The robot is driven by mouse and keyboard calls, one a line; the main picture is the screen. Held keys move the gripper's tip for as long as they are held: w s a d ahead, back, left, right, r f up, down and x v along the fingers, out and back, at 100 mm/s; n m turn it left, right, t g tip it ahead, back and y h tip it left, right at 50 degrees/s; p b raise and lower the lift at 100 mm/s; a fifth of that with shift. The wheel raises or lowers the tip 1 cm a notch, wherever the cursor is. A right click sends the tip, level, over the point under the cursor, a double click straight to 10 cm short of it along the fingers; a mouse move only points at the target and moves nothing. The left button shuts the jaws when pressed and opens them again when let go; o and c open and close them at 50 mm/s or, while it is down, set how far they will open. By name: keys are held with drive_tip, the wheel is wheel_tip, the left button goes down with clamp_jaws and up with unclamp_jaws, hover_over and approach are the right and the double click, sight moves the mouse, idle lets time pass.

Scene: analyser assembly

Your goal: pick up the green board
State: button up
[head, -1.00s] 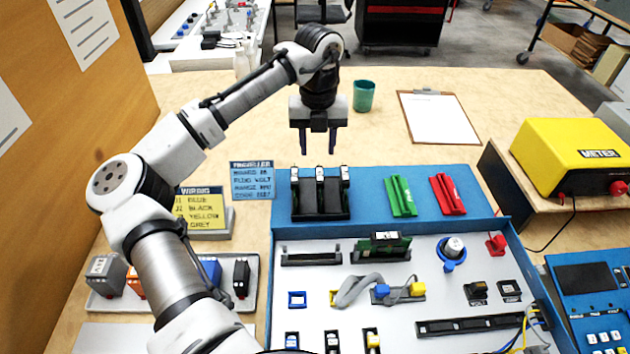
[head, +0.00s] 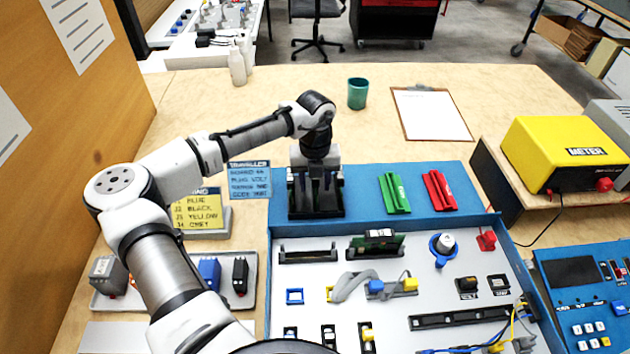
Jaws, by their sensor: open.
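My gripper (head: 316,184) is low over the black rack (head: 318,213) at the left of the blue mat, fingers pointing down and apart. It covers most of the rack's upper part, so what stands in the rack is largely hidden. I cannot tell whether the fingers touch anything there. A green board (head: 398,241) with a white label stands upright in a dark slot holder on the white panel, right of and nearer than my gripper. A green grooved holder (head: 396,193) lies on the mat right of the rack.
A red grooved holder (head: 439,191) lies right of the green one. The blue panel rim (head: 400,221) runs in front of the mat. A yellow meter (head: 566,153) is at right, a parts tray (head: 183,304) at left.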

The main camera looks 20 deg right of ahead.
drive_tip(key=shift+c, duration=0.3)
clamp_jaws()
drive_tip(key=shift+r, duration=0.1)
wheel_tip(320, 180, up, 20)
drive_tip(key=b, duration=0.2)
drive_tip(key=shift+b, duration=0.3)
